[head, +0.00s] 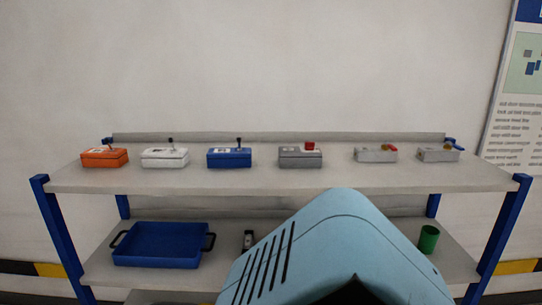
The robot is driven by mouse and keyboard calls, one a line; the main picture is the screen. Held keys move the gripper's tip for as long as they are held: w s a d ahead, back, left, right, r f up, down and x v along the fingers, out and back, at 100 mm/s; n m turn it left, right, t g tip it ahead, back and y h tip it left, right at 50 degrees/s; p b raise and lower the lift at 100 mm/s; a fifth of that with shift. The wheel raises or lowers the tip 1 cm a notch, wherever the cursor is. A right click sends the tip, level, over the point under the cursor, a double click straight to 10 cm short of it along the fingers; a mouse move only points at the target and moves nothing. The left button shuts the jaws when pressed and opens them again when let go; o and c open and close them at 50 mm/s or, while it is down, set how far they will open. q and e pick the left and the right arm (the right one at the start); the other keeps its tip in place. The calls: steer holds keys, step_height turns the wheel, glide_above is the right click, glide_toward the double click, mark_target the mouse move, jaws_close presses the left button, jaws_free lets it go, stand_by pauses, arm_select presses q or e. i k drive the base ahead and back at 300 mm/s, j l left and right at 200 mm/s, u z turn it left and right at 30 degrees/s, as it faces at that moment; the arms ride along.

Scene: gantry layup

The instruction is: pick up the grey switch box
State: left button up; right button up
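The grey switch box (300,158) sits on the top shelf, right of the middle, with a red part on its top right. It stands apart from its neighbours in the row. Neither of my grippers shows in the head view. Nothing touches the grey switch box.
On the top shelf (220,180) an orange box (104,157), a white box (165,158) and a blue box (229,158) stand to the left. Below are a blue tray (157,262), a small dark item (248,240) and a green cup (428,239). Blue posts (494,240) flank the shelves.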

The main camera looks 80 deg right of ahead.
mark_target(289, 157)
steer(key=z, duration=2.75)
